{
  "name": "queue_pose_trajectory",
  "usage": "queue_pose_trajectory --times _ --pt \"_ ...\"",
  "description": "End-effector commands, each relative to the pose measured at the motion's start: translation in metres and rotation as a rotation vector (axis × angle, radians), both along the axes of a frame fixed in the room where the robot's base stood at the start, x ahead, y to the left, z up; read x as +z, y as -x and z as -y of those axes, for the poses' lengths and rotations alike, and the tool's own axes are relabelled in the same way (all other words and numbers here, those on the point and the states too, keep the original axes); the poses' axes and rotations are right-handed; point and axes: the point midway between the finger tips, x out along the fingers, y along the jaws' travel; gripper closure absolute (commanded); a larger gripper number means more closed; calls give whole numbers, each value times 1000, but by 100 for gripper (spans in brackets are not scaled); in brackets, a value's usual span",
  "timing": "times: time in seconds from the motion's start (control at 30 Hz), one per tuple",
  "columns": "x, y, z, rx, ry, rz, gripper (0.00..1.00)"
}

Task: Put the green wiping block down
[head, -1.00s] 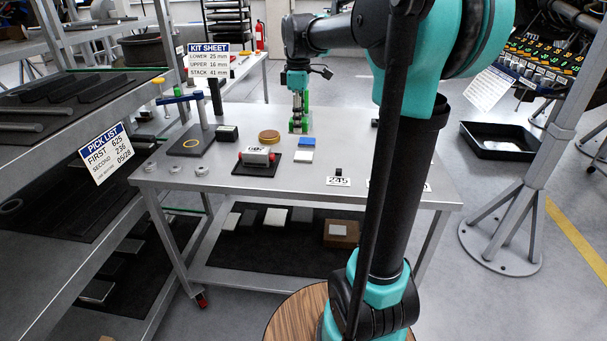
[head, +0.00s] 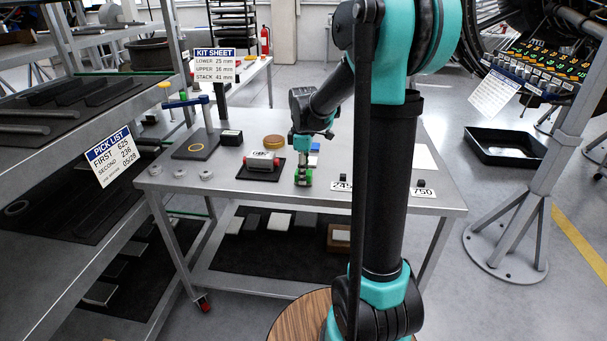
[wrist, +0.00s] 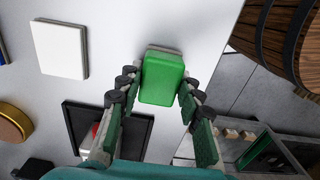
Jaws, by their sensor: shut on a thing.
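The green wiping block (wrist: 162,80) is between the fingers of my gripper (wrist: 160,112) in the wrist view, with a pale edge showing at its far side. My gripper is shut on it. In the head view my gripper (head: 303,172) points down over the front part of the grey table (head: 250,201), right of the black tray with the red-ended silver part. The green block (head: 303,182) shows low between the fingertips, at or just above the tabletop. I cannot tell if it touches.
The black tray (wrist: 72,108) is close on the left of the block in the wrist view. A white block (wrist: 58,48) lies farther off. A brass-coloured disc (head: 273,141) stands behind. Number cards (head: 341,187) lie to the right. The table's front edge is near.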

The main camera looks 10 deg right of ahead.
Motion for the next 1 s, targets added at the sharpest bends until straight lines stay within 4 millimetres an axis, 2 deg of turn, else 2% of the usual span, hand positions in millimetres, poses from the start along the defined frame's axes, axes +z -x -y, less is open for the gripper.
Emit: queue_pose_trajectory --times 0.4,0.43,0.57,0.87,1.0 --pt "-6 0 0 0 0 0 92" --pt "-5 0 0 0 0 0 61" --pt "-5 0 0 0 0 0 45" --pt "-4 0 0 0 0 0 44" --pt "4 0 0 0 0 0 44"
